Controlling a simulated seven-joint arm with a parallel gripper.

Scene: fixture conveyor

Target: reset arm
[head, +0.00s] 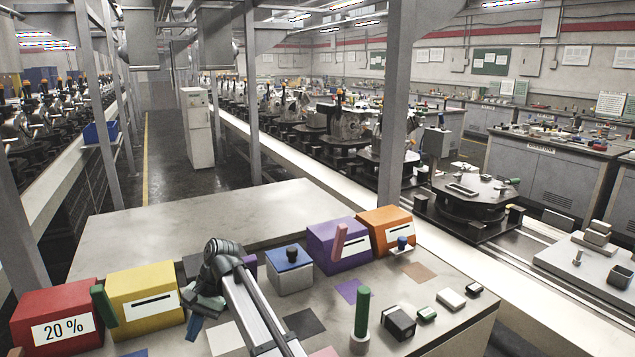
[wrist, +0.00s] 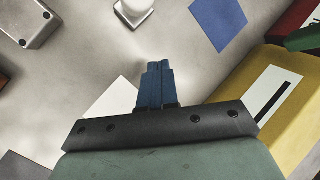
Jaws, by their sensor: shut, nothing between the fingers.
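My gripper (head: 194,327) is over the worktable, just right of the yellow box. In the wrist view its blue fingers (wrist: 155,85) are together, with nothing between them. My arm reaches up from the bottom of the head view and bends down at the wrist. The yellow box (head: 147,300) has a dark slot on a white label and also shows at the right of the wrist view (wrist: 252,88). Whether the fingertips touch the table cannot be told.
A red box (head: 55,312) marked 20 % stands left. A blue-topped grey box (head: 289,277), a purple box (head: 325,258) and an orange box (head: 378,238) stand right of my arm. A green cylinder (head: 362,310) stands upright at front right. Coloured flat squares lie between.

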